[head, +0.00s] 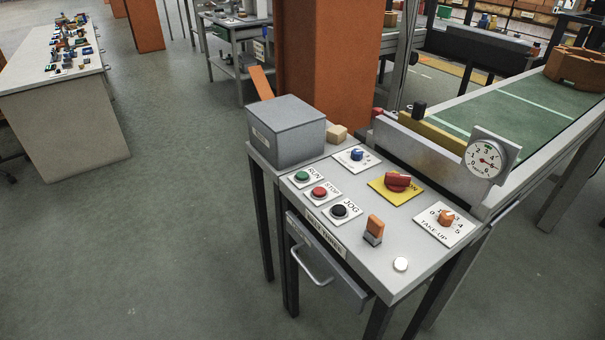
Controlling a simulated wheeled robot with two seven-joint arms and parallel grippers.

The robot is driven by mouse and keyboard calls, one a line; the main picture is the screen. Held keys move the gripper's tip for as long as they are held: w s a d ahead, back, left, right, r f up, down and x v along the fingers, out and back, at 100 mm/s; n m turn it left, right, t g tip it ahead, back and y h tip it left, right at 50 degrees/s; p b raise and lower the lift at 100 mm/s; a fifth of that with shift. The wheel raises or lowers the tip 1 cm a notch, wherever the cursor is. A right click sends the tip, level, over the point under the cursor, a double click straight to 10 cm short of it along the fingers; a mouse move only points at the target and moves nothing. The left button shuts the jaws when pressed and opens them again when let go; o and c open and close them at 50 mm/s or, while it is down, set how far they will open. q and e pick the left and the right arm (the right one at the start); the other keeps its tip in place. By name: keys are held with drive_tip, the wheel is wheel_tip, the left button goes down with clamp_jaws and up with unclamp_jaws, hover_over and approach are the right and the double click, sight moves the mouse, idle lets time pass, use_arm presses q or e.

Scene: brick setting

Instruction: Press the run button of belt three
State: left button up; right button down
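The control desk (350,225) stands right of centre in the head view, with a front label (325,232) that seems to read "BELT THREE". The green run button (302,176) sits on a white plate marked RUN at the desk's left edge. The red stop button (319,192) and the black jog button (339,211) follow it in a row toward the front. Nothing covers the green button. Neither of my grippers shows in this view.
A grey box (286,135) stands just behind the run button. A drawer handle (312,265) juts out in front. Floor at left is clear.

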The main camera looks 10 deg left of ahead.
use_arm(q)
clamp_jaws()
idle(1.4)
